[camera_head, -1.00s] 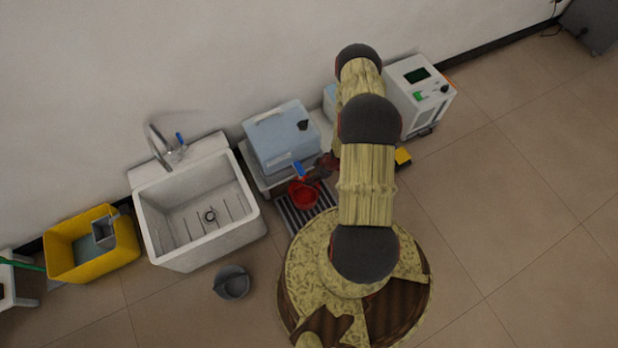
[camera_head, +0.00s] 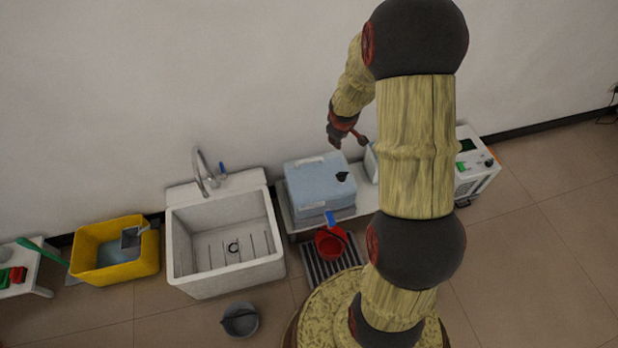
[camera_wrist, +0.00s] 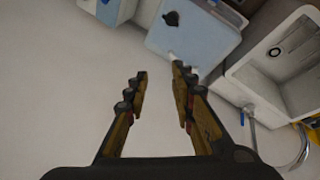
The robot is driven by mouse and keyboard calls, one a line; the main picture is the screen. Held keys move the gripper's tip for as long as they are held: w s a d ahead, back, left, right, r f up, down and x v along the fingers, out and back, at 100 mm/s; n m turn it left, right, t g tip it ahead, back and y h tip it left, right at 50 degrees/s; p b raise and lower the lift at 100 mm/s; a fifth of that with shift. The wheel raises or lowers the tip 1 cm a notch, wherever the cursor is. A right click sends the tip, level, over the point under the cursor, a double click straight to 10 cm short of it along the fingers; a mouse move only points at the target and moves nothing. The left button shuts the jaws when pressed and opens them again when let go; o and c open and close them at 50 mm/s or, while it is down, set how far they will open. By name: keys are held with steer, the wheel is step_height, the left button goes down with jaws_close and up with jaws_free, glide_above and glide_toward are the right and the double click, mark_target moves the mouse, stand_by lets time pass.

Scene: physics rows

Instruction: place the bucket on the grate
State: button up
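A red bucket (camera_head: 331,244) stands on the striped grate (camera_head: 316,274), under the blue tap of the light-blue container. Its handle leans to one side. A grey bucket (camera_head: 240,320) with a dark handle stands on the floor in front of the sink. My gripper (camera_head: 350,138) is raised near the wall, above and behind the blue container, away from both buckets. In the wrist view my gripper (camera_wrist: 159,71) has its fingers apart with nothing between them. The buckets and the grate are not visible in the wrist view.
The light-blue container (camera_head: 320,186) sits on a low white bench, with the sink (camera_head: 225,245) to its left. A yellow tub (camera_head: 115,252) stands farther left. A white machine (camera_head: 477,165) stands right. My arm crosses in front of the bench's right part.

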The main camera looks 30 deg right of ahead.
steer(key=s+a+r+m, duration=0.1)
steer(key=s+a+r, duration=0.25)
steer(key=r, duration=0.35)
steer(key=s+a+r+t, duration=0.1)
steer(key=s+a+r, duration=0.1)
steer(key=a+r, duration=0.35)
steer(key=s+a+r+m, duration=0.1)
steer(key=s+a+r, duration=0.15)
steer(key=r, duration=0.45)
steer(key=s+a+r+y, duration=0.1)
steer(key=s+a+r, duration=0.1)
steer(key=s+a, duration=0.3)
steer(key=s+a+r+y, duration=0.1)
steer(key=s+a+r, duration=0.2)
steer(key=s+a, duration=0.2)
steer(key=s+a+r+m+y, duration=0.1)
steer(key=s+a+r, duration=0.2)
steer(key=s+a, duration=0.2)
steer(key=shift+s+a+t, duration=0.3)
steer(key=shift+s, duration=0.95)
steer(key=shift+r, duration=0.2)
